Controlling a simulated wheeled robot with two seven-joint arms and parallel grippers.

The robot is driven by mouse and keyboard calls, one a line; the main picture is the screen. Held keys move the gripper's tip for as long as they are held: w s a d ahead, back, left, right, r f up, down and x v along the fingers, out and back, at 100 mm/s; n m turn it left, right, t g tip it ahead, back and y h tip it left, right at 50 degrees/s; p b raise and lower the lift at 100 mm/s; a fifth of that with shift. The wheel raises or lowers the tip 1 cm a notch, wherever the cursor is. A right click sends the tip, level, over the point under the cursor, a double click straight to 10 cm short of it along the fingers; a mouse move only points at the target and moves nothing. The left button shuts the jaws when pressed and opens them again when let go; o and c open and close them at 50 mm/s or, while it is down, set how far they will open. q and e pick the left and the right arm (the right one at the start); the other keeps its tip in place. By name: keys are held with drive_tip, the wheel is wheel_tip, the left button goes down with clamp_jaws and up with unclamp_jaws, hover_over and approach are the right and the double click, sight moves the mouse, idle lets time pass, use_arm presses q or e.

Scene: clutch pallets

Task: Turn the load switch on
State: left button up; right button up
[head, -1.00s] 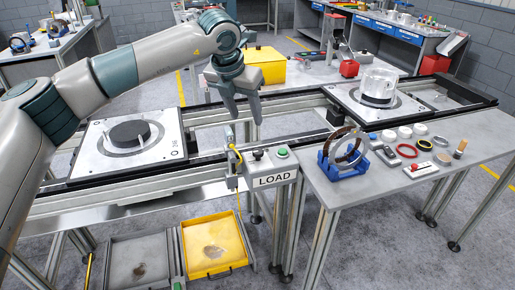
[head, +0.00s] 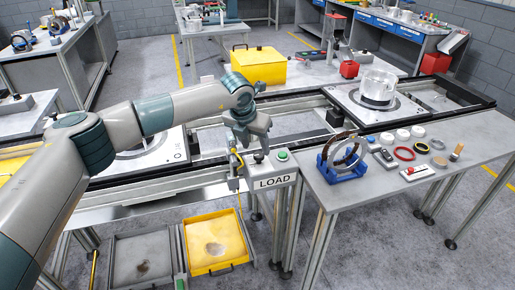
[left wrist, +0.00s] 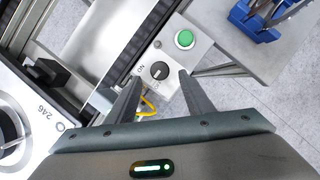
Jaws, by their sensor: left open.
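The load switch is a black rotary knob (left wrist: 159,71) with a pale pointer line, on a light grey control box (left wrist: 172,58). In the head view the knob (head: 259,156) sits on top of the box with the LOAD label (head: 274,183). A green button (left wrist: 184,39) is beside it. My left gripper (left wrist: 158,78) is open, its two fingers on either side of the knob in the wrist picture. In the head view my left gripper (head: 252,147) is just above the box; contact cannot be told. My right gripper is not in view.
A conveyor with pallets runs behind the box; one pallet (left wrist: 20,105) is at the left. A yellow cable (head: 238,165) hangs beside the box. A blue stand (head: 347,168) with rings and small parts occupies the right table (head: 400,195). Bins stand below.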

sight(259, 155)
use_arm(q)
drive_tip(key=shift+p+x, duration=0.5)
drive_tip(key=shift+x, duration=1.85)
drive_tip(key=shift+c, duration=0.5)
drive_tip(key=c, duration=0.9)
